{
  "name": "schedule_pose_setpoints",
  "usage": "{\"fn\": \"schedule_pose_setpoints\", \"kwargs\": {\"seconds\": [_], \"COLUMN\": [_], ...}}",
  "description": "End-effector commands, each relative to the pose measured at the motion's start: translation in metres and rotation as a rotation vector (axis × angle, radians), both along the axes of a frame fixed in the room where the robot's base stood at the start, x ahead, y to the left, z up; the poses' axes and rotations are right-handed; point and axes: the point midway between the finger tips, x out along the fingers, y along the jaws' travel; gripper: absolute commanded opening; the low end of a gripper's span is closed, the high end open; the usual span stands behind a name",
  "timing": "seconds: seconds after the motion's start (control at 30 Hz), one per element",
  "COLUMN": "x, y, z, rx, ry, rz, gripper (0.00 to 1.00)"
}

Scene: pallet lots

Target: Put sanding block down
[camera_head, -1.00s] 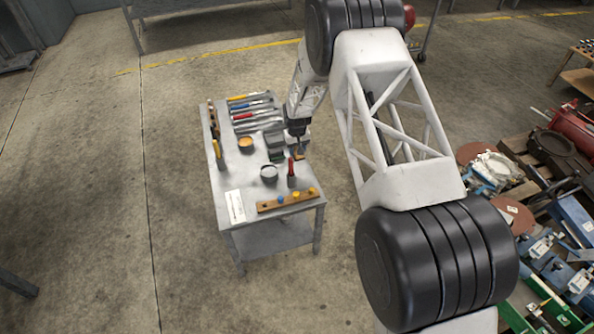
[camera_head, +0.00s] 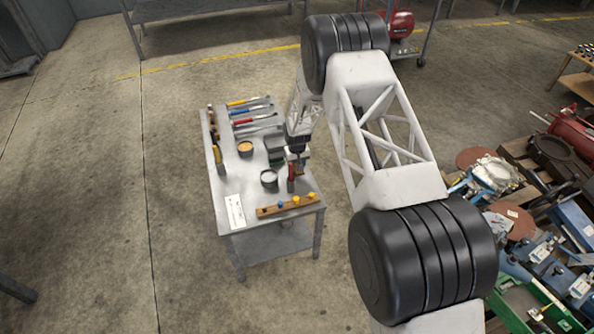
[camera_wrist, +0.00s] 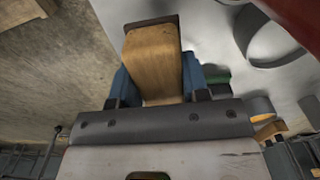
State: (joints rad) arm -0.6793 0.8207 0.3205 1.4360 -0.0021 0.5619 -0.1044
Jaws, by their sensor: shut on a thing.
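The sanding block (camera_wrist: 153,58) is a tan wooden block with a dark edge, held between the blue fingers of my gripper (camera_wrist: 156,82) in the wrist view. My gripper is shut on it. In the head view my gripper (camera_head: 298,148) is over the right edge of the grey metal bench (camera_head: 245,186), and only a small brownish part of the block shows below it. The block is low near the bench top; I cannot tell whether it touches it.
A red-handled tool in a holder (camera_head: 291,178) and a grey tin (camera_head: 269,180) stand close in front of my gripper. Dark green boxes (camera_head: 275,155) are just left. An orange-topped tin (camera_head: 245,149), a wooden rack (camera_head: 286,206) and several tools (camera_head: 250,110) occupy the bench.

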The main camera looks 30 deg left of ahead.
Motion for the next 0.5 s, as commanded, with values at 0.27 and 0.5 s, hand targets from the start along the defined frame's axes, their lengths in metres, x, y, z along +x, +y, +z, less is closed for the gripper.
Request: {"fn": "schedule_pose_setpoints", "kwargs": {"seconds": [0.27, 0.5], "x": [0.000, 0.000], "y": [0.000, 0.000], "z": [-0.003, -0.025], "rx": [-0.001, -0.001], "ry": [0.001, 0.001], "rz": [0.000, 0.000], "gripper": [0.20, 0.20]}}
